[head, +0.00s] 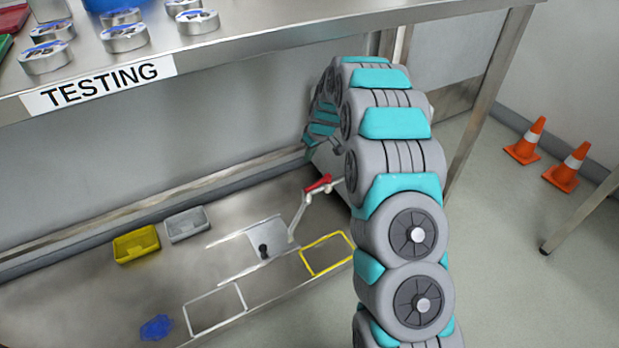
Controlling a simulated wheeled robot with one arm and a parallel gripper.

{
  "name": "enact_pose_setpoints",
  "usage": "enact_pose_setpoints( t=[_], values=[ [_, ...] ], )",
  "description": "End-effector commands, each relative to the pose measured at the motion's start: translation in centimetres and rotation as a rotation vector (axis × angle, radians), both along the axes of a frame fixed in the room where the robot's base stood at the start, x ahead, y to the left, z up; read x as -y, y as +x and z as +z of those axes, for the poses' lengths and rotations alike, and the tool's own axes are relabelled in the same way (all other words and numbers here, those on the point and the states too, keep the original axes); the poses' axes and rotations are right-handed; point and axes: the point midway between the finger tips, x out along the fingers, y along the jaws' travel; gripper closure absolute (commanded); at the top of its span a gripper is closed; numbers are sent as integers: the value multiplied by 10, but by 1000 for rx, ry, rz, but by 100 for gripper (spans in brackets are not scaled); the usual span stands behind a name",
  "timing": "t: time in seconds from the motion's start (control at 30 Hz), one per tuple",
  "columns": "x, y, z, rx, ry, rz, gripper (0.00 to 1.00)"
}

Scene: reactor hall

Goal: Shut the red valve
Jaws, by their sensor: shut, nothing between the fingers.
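A small red part, which looks like the red valve's handle (319,183), shows on the lower shelf under the bench. It sits at the top of a thin pale pipe or rod that slants down to the left. A grey-white block lies just behind it, partly covered by my arm. My grey and teal arm rises at the right, arches over and bends down behind itself towards the valve. The fingers of my gripper are hidden or too small to make out, so contact with the valve cannot be told.
The bench top edge with a TESTING label (98,86) overhangs the shelf; several tins stand on it. On the shelf are a yellow tray (136,244), a grey tray (187,225), a blue lump (156,327) and a small black knob (263,251). Orange cones (567,170) stand right.

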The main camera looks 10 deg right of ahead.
Motion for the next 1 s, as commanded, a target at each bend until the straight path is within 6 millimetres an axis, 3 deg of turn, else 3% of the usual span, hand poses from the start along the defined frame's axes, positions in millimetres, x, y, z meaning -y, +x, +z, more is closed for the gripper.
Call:
enact_pose_setpoints(
  t=[0.17,0.6,0.87,1.0],
  values=[
    [-1,3,-7,0,0,0,100],
    [-12,21,-70,-5,0,0,100],
    [-16,31,-95,-1,1,-1,100],
    [-9,18,-96,0,-1,-1,100]
  ],
)
